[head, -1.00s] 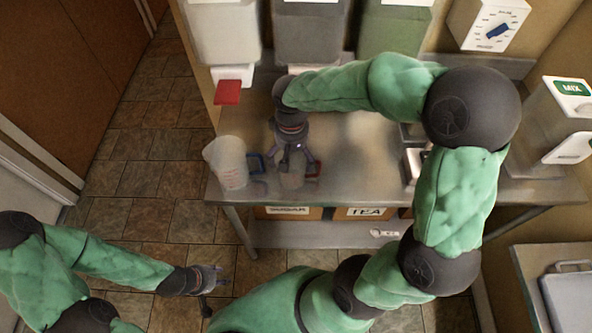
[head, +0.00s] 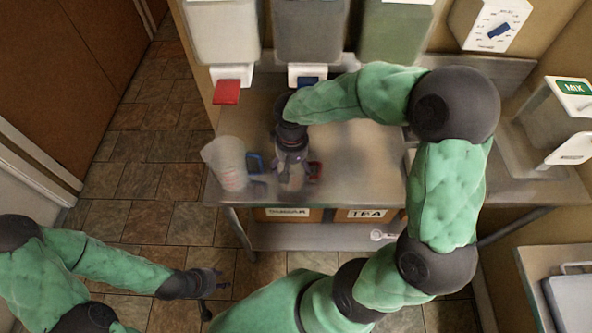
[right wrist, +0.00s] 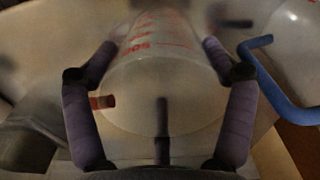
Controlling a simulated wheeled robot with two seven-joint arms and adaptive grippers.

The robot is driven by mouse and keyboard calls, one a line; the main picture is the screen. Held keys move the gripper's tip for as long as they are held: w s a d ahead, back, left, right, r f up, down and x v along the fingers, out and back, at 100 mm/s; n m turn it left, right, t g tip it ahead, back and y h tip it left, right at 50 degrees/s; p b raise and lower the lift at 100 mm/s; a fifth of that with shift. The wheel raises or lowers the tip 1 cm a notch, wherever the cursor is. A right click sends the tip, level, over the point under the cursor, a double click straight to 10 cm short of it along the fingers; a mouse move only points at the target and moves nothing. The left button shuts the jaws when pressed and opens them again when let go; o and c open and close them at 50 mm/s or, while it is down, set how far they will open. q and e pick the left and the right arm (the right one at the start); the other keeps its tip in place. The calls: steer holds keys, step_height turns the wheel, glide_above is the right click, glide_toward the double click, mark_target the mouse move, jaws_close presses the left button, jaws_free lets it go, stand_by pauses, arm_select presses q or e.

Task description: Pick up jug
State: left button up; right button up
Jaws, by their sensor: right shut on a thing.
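A clear measuring jug with red markings (right wrist: 165,75) fills the middle of the right wrist view. In the head view it is mostly hidden under my right gripper (head: 292,168), and its red handle (head: 315,172) shows at the right. The gripper's two fingers lie on either side of the jug, shut on it, at the counter's left part. A second clear jug (head: 227,163) with a blue handle (head: 255,162) stands close by on the left; its blue handle also shows in the right wrist view (right wrist: 268,75). My left gripper (head: 215,280) hangs over the floor, empty; its fingers are too small to judge.
The steel counter (head: 365,170) is clear to the right of the jugs. Several dispensers hang above it, with a red tap (head: 226,92) and a blue tap (head: 308,80). Below are boxes marked sugar (head: 288,214) and tea (head: 366,214).

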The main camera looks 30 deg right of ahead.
steer(key=shift+r, duration=0.45)
steer(key=s+a+r+p, duration=0.4)
steer(key=s+a+r, duration=0.5)
steer(key=r, duration=0.3)
steer(key=shift+s+p, duration=0.3)
steer(key=shift+s, duration=0.55)
